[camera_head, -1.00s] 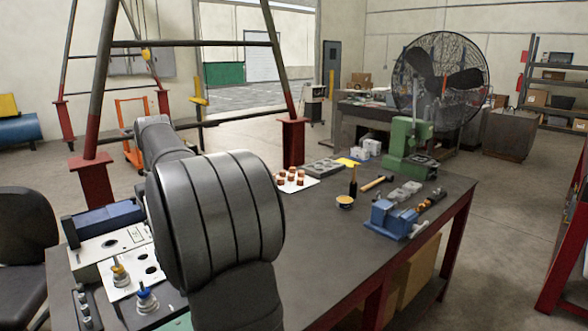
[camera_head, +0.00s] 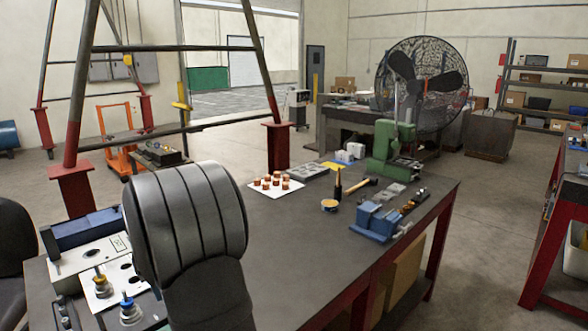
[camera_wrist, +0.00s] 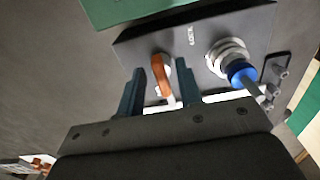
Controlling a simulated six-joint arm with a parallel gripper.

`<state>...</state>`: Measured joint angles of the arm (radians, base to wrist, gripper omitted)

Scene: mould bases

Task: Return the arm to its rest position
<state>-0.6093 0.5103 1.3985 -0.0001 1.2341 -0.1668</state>
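My gripper shows in the wrist view (camera_wrist: 160,92) with its two dark fingers apart. A copper-coloured piece (camera_wrist: 162,76) stands at a dark plate (camera_wrist: 200,32) and appears in the gap between the fingers; I see no finger touching it. A metal fitting with a blue top (camera_wrist: 240,74) is to its right. In the head view my gripper is hidden, and my grey arm link fills the lower left.
The bench middle is clear. A red-footed frame (camera_head: 275,145) stands behind.

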